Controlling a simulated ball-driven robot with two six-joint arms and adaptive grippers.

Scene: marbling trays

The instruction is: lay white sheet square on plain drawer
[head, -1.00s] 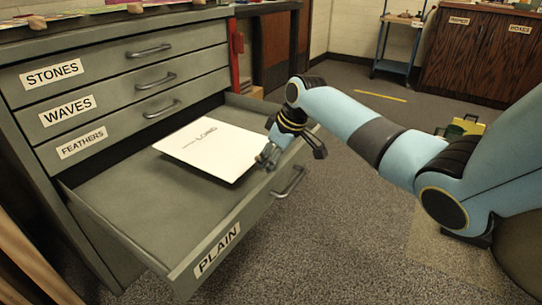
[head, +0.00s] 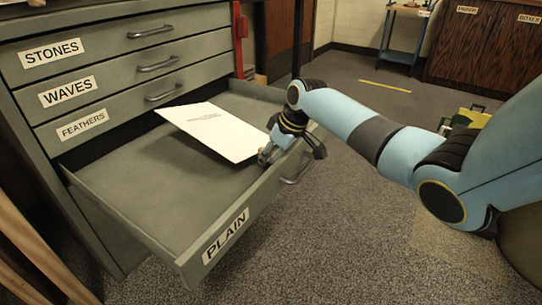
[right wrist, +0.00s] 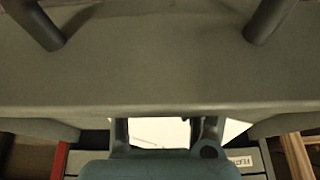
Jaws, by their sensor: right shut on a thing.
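The white sheet (head: 205,128) has a faint line of print and shows over the open plain drawer (head: 140,185), towards its back right part. Its edges sit at an angle to the drawer's sides. I cannot tell how much of it touches the drawer floor. My right gripper (head: 267,155) is shut on the sheet's right corner, just inside the drawer's front wall by the handle. In the right wrist view the sheet (right wrist: 160,131) shows between dark finger parts, beyond the grey drawer front (right wrist: 160,75). My left gripper is not in view.
Shut drawers labelled stones (head: 52,53), waves (head: 67,91) and feathers (head: 82,124) stand above the open one. A red upright part (head: 239,40) is at the cabinet's right edge. The near left part of the drawer is bare.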

